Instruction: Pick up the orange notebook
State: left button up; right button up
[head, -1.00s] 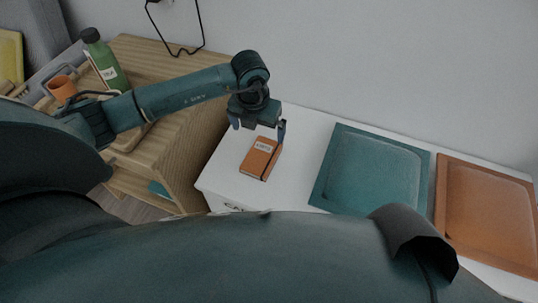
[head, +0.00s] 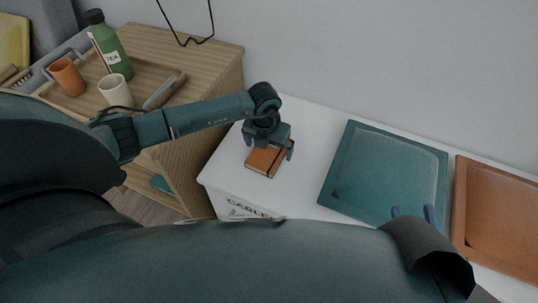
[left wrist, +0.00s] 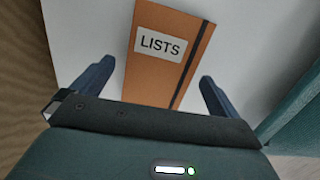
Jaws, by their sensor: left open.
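The orange notebook (head: 262,164) lies flat on the white desk top, near its left end. In the left wrist view the notebook (left wrist: 150,80) shows a white "LISTS" label and a dark elastic band along its right side. My left gripper (head: 269,150) is above the notebook and partly hides it in the head view. Its fingers (left wrist: 157,85) are open, one on each side of the notebook, with a gap on both sides. My right gripper (head: 414,213) shows only two blue fingertips, spread apart, over the near edge of the teal tray.
A teal tray (head: 340,165) and an orange tray (head: 466,190) lie on the desk to the right. A wooden cabinet (head: 215,52) at left holds a tray with a green tea bottle (head: 110,50), an orange cup (head: 67,76) and a cream cup (head: 115,90).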

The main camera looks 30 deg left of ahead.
pick_arm(q)
jog(key=shift+w+f, duration=0.1)
jog(key=shift+f, duration=0.6)
jog(key=shift+c, duration=0.3)
jog(key=c, duration=1)
jog(key=shift+r, duration=0.1)
